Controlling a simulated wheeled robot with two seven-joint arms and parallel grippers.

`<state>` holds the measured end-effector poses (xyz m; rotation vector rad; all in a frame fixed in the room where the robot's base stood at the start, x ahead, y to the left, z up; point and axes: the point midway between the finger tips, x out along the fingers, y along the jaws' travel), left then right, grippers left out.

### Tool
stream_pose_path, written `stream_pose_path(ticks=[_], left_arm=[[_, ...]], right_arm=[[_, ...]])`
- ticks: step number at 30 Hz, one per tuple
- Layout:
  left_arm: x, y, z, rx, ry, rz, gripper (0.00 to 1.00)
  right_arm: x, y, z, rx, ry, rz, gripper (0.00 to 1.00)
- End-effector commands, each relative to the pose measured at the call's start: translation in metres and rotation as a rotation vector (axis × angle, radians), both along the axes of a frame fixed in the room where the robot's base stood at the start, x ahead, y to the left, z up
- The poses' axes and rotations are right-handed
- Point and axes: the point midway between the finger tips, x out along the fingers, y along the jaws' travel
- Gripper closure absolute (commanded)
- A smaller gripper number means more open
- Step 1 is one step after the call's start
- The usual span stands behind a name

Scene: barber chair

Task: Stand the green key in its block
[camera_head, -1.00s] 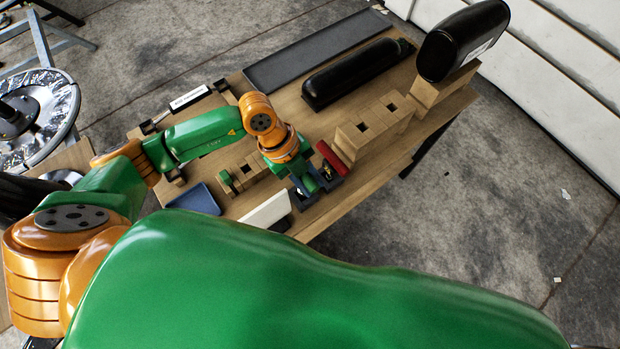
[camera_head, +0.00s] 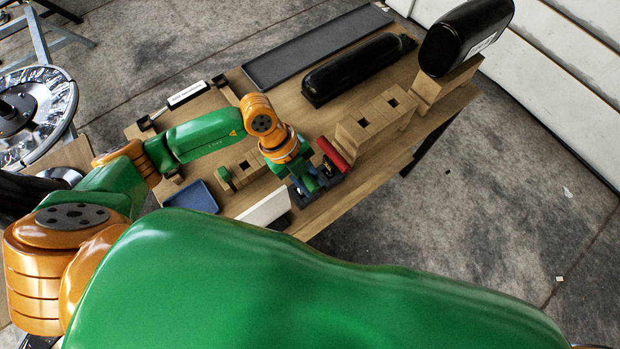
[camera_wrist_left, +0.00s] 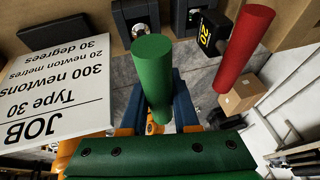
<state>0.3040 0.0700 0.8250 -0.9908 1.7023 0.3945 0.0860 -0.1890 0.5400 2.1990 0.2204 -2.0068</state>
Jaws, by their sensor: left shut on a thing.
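My left gripper (camera_head: 316,184) is over the front part of the wooden table. In the left wrist view its blue fingers (camera_wrist_left: 157,108) are shut on the green key (camera_wrist_left: 154,65), a green cylinder with its round end toward the camera. In the head view the gripper mostly hides the key. A wooden block with square holes (camera_head: 375,121) stands to the right of the gripper. A lower wooden block (camera_head: 244,166) with a hole and a small green piece (camera_head: 224,177) is to the left. Which block is the key's, I cannot tell. My right gripper is not in view.
A red cylinder (camera_head: 334,153) is close beside the gripper; it also shows in the wrist view (camera_wrist_left: 243,47). A white job card (camera_wrist_left: 55,86) stands near. A blue tray (camera_head: 193,197), black roll (camera_head: 358,70), dark tray (camera_head: 315,46) and black headrest (camera_head: 463,40) are around.

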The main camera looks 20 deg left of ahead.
Motion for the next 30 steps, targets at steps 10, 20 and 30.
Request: stream_pose_path(ticks=[10,20,30], left_arm=[[0.000,0.000,-0.008,-0.001,-0.001,-0.001,1.00],[0.000,0.000,-0.014,-0.001,-0.001,-0.001,1.00],[0.000,0.000,-0.013,-0.001,-0.001,-0.001,0.44]], right_arm=[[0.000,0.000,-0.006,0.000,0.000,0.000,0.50],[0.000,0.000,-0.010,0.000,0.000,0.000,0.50],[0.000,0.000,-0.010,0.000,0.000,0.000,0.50]])
